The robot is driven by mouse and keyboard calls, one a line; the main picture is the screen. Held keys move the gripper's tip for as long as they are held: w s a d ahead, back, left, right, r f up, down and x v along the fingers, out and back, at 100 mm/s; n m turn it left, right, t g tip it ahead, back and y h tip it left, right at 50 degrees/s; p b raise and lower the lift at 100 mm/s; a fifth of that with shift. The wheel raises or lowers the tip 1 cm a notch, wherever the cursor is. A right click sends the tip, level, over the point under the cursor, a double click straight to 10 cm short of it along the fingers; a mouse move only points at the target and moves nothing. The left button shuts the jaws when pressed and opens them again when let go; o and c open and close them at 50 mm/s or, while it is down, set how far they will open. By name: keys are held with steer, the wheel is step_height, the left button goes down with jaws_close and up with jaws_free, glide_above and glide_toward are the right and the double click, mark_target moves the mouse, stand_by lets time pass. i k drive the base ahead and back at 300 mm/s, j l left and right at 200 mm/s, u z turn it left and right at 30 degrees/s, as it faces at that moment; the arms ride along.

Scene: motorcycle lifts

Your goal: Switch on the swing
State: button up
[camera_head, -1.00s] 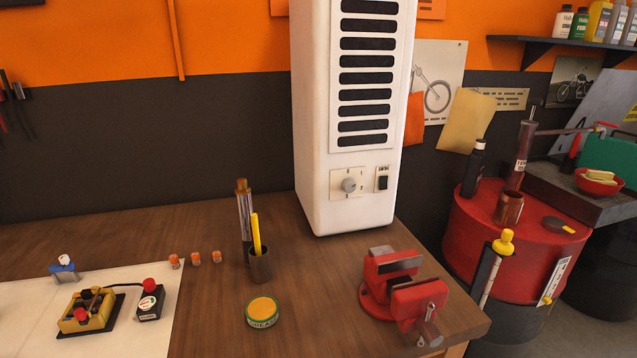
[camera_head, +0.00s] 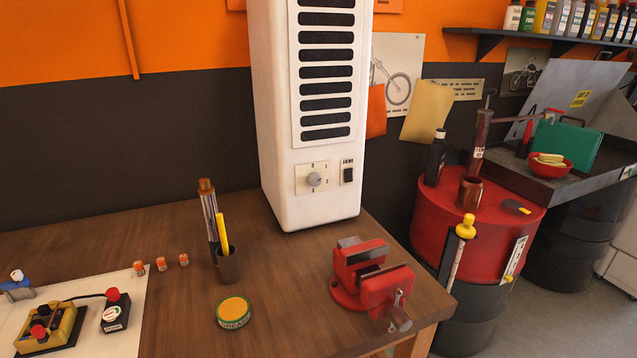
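A tall white unit (camera_head: 272,100) with dark louvre slots stands at the back of the wooden workbench. On its lower front is a small plate with a black rocker switch (camera_head: 348,175) and a small label above it that is too blurred to read surely. I cannot tell which way the rocker is tipped. To the left of the switch is a grey round knob (camera_head: 314,179) on a plate with marks. My gripper is not in view.
A red vise (camera_head: 370,282) sits on the bench (camera_head: 285,270) in front of the unit. A pen cup (camera_head: 228,266) and a grease tin (camera_head: 233,312) stand left of it. A red drum (camera_head: 440,220) with bottles is at right.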

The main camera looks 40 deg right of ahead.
mark_target(348, 177)
steer(key=i+l+z, duration=0.65)
steer(key=i+z, duration=0.25)
steer(key=k+l, duration=0.05)
steer(key=k, duration=0.05)
